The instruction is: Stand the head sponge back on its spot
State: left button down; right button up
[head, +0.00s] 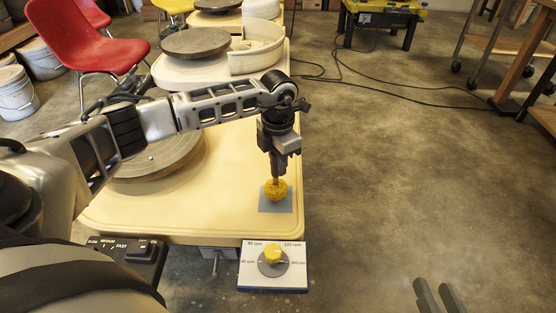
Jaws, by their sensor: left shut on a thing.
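The head sponge (276,190) is a small round yellow sponge. It is at or just above the blue-grey square (268,206) near the front right corner of the cream wheel table; I cannot tell if it touches. My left gripper (277,179) points straight down and is shut on the sponge from above. The fingertips partly cover the sponge's top. My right gripper (440,297) shows only its two dark fingers at the bottom right edge, away from the table, with a gap between them.
A speed box with a yellow knob (273,254) sits at the table's front edge, just below the square. A red chair (85,40) stands at the back left.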

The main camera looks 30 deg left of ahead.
pick_arm(q)
jog(key=shift+f+b, duration=0.35)
jog(key=shift+f, duration=0.15)
dwell(0.4)
jog(key=shift+f+b, duration=0.35)
jog(key=shift+f, duration=0.15)
jog(key=c, duration=1.2)
grip_release()
jog(key=shift+o, duration=0.2)
